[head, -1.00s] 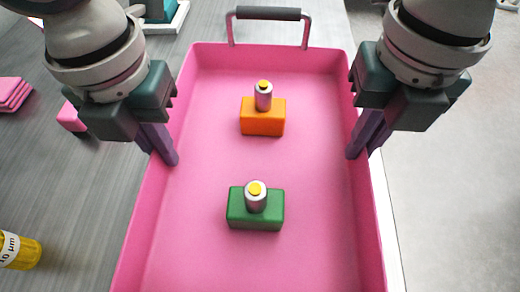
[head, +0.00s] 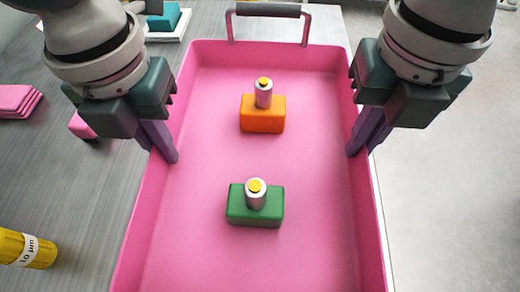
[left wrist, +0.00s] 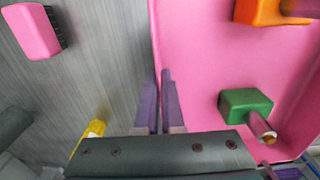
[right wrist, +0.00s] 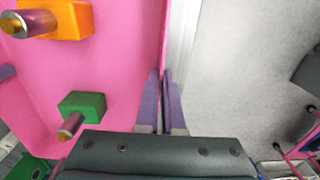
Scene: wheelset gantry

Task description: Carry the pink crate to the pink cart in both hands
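The pink crate (head: 300,210) fills the middle of the head view, with a dark-gripped handle (head: 268,13) at its far end. My left gripper (head: 172,158) is shut on its left wall and my right gripper (head: 356,150) on its right wall. The wall runs between the purple fingers in the left wrist view (left wrist: 159,90) and the right wrist view (right wrist: 161,90). Inside stand an orange block (head: 262,120) and a green block (head: 240,210), each with a yellow-tipped metal cylinder. A pink frame (right wrist: 292,155), possibly the cart, shows partly at the right wrist view's lower right.
The grey table (head: 75,190) lies left of and below the crate. On it are a yellow bottle (head: 40,253), stacked pink pieces (head: 18,101), a pink block (left wrist: 33,31) and a teal block (head: 165,18). Pale open floor (head: 455,200) lies to the right.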

